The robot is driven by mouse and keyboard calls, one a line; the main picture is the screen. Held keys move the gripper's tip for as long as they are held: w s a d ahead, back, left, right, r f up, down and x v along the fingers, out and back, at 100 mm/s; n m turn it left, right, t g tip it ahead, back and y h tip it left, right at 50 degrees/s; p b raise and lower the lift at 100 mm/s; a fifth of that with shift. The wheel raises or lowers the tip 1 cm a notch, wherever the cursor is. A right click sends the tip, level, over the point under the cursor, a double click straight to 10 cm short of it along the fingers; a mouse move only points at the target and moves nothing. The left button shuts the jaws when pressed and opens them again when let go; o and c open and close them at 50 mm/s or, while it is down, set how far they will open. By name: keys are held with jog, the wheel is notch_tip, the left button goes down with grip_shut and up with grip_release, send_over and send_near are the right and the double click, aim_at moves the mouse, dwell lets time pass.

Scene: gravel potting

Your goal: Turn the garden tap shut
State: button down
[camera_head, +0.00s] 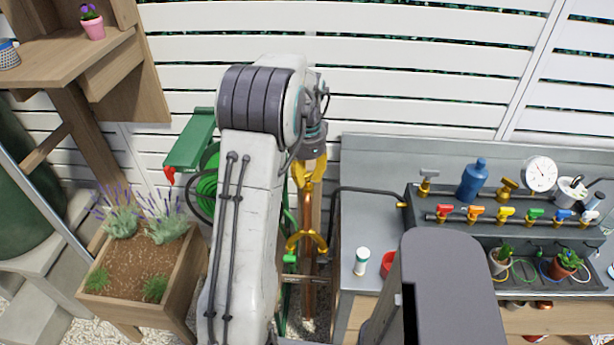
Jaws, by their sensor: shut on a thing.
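The garden tap (306,241) is a brass fitting on an upright copper pipe, right of my arm near the middle of the view. A green hose connector (290,258) hangs at its left side. My gripper (308,180) points down at the top of the pipe, above the brass branches. Its yellow fingers are close together, shut on the upper part of the tap. The gripped part is mostly covered by the fingers, so its angle cannot be told. My arm hides what lies just left of the tap.
A green hose reel (205,180) stands behind my arm. A wooden planter (150,275) with lavender is at left. At right, a grey bench (362,190) carries a blue bottle (473,180), a manifold with several coloured valves (505,214) and a gauge (540,173). A dark hose (365,190) reaches towards the tap.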

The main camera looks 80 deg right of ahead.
aim_at(305, 175)
jog(key=m, duration=0.5)
jog(key=shift+w, duration=0.15)
jog(key=shift+m, duration=0.3)
dwell(0.4)
jog(key=c, duration=1.1)
grip_release()
jog(key=shift+d, duration=0.1)
notch_tip(305, 175, up, 12)
dwell(0.4)
